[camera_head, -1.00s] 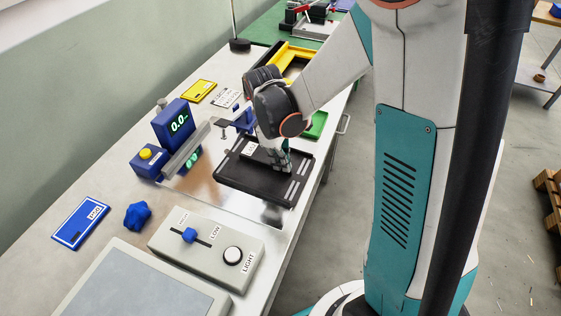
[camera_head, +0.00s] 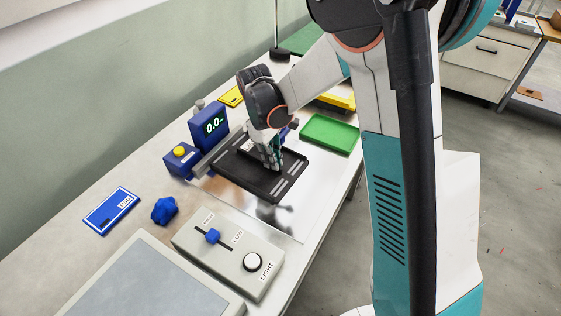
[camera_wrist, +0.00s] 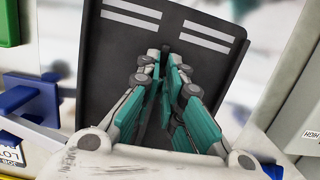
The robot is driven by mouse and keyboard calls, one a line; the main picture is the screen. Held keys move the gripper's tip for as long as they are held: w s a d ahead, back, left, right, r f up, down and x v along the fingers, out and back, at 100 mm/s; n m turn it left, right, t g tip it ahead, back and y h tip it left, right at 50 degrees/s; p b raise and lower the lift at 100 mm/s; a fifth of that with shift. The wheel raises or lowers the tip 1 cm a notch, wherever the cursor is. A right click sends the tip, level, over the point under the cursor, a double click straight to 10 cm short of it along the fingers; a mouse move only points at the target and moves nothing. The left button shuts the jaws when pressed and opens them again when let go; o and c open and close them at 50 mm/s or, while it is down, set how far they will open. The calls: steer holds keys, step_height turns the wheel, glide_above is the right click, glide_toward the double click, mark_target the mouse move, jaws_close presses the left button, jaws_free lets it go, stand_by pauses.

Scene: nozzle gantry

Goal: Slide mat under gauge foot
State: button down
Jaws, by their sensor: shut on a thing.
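The mat (camera_head: 243,176) is a flat black plate with a raised rim and pale stripes, lying on the bench. It also shows in the wrist view (camera_wrist: 118,50), under my fingers. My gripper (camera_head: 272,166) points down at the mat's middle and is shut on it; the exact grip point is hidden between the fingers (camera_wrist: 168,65). The blue gauge (camera_head: 208,126) with a green 0.0 readout stands at the mat's far left side. The mat's left edge is close to the grey rail by the gauge. The gauge foot is hidden, so I cannot tell whether the mat is beneath it.
A grey control box (camera_head: 228,252) with a slider and LIGHT button stands in front. A green tray (camera_head: 330,134) lies to the right. A blue knob (camera_head: 164,210) and blue card (camera_head: 111,211) lie left. Bare shiny bench lies between mat and control box.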

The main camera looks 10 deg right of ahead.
steer(key=shift+w+a+f, duration=0.1)
steer(key=shift+w+a, duration=0.05)
steer(key=shift+r+p, duration=0.5)
steer(key=shift+r, duration=0.3)
steer(key=shift+w+a, duration=0.1)
steer(key=shift+a, duration=0.05)
steer(key=shift+w+a, duration=0.2)
steer(key=shift+w, duration=0.05)
steer(key=p, duration=0.3)
glide_above(239, 154)
